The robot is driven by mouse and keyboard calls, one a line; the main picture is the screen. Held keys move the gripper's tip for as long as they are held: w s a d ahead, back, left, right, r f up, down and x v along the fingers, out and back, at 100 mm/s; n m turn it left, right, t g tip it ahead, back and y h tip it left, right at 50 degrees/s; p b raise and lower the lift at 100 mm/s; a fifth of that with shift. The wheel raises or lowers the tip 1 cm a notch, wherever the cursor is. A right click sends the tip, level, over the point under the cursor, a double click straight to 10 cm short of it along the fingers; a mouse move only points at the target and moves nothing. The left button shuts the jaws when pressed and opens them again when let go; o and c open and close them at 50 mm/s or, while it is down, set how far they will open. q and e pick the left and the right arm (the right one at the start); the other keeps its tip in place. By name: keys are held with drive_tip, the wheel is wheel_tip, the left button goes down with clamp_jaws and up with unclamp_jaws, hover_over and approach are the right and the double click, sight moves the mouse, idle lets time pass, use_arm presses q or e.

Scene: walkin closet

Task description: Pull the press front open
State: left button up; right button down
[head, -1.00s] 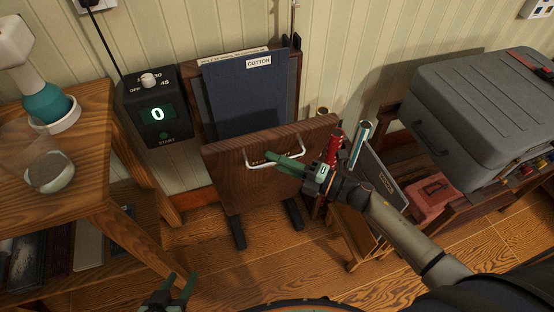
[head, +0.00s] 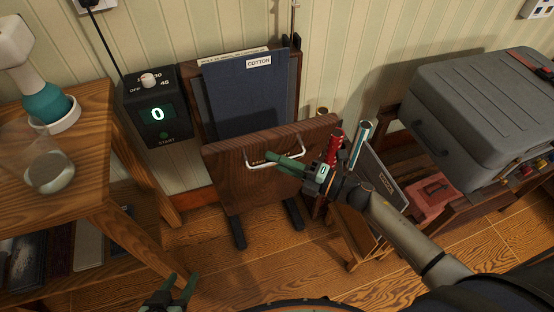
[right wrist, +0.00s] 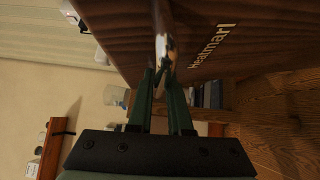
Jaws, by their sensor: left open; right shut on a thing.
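The press front (head: 236,181) is a dark wooden panel, tilted outward at its top from the press body, with a gap behind it. A pale bar handle (head: 251,165) runs across its upper face. My right gripper (head: 275,161) is shut on the handle; the right wrist view shows the fingers (right wrist: 163,72) closed around the shiny bar (right wrist: 162,35) beside the lettered panel (right wrist: 230,40). My left gripper (head: 172,290) is open and empty, low near the bottom edge.
A control box (head: 158,113) showing 0 is left of the press. A wooden table (head: 85,170) stands at the left. A rack with red and teal rolls (head: 359,140) is close on the right, before a grey case (head: 478,110). Floor in front is clear.

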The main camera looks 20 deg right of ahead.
sight(273, 148)
drive_tip(key=shift+w+r+p, duration=0.25)
drive_tip(key=shift+w+p, duration=0.05)
drive_tip(key=shift+w, duration=0.3)
drive_tip(key=shift+w+r+p, duration=0.25)
drive_tip(key=shift+w+p, duration=0.05)
drive_tip(key=shift+w, duration=0.8)
drive_tip(key=c, duration=0.8)
unclamp_jaws()
drive_tip(key=shift+c, duration=0.2)
drive_tip(key=shift+r, duration=0.1)
drive_tip(key=v, duration=1.2)
drive_tip(key=shift+s+d+p, duration=0.2)
drive_tip(key=shift+p, duration=0.15)
